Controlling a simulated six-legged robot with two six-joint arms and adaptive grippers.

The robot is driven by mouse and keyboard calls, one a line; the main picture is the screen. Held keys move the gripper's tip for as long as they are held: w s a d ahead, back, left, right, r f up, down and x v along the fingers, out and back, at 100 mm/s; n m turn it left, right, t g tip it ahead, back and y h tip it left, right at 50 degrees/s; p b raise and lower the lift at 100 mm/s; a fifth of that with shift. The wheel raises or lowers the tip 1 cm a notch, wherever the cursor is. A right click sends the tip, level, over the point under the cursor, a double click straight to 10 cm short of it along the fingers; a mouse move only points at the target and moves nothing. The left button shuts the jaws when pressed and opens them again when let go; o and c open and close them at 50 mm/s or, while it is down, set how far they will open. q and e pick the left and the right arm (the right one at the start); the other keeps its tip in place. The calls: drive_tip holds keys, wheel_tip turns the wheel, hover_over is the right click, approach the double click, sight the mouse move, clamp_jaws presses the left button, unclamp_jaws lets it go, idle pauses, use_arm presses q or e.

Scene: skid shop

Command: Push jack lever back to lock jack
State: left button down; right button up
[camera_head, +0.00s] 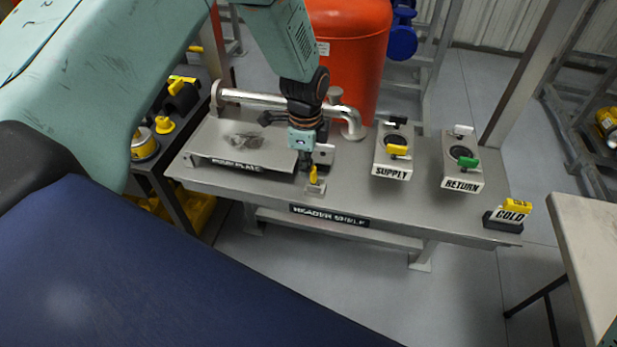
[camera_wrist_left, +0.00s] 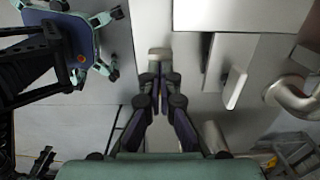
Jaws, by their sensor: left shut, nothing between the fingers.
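The jack lever seems to be the small yellow lever (camera_head: 313,175) standing on a small grey block (camera_head: 316,188) near the front edge of the header table (camera_head: 250,192). My left gripper (camera_head: 308,162) points down just behind and above this lever, very close to it; I cannot tell whether they touch. In the left wrist view its fingers (camera_wrist_left: 160,80) are closed together with nothing between them. A small pale block (camera_wrist_left: 159,54) shows just beyond the fingertips there. The yellow of the lever is not visible in that view. My right gripper is not in view.
A silver pipe (camera_head: 262,98) runs behind my gripper over a flat plate (camera_head: 222,140). The SUPPLY (camera_head: 391,172) and RETURN (camera_head: 462,183) valve boxes stand to the right. A COLD sign block (camera_head: 508,215) sits at the right corner. A red tank (camera_head: 350,50) stands behind.

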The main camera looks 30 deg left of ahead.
use_arm(q)
drive_tip(key=shift+d, duration=0.25)
drive_tip(key=shift+w+d, duration=0.1)
drive_tip(key=shift+d, duration=0.05)
drive_tip(key=shift+w+d, duration=0.15)
drive_tip(key=shift+d, duration=0.35)
wheel_tip(320, 180, up, 7)
drive_tip(key=a+p, duration=0.1)
drive_tip(key=p, duration=0.5)
drive_tip(key=shift+s, duration=0.2)
idle(0.4)
drive_tip(key=shift+w, duration=0.1)
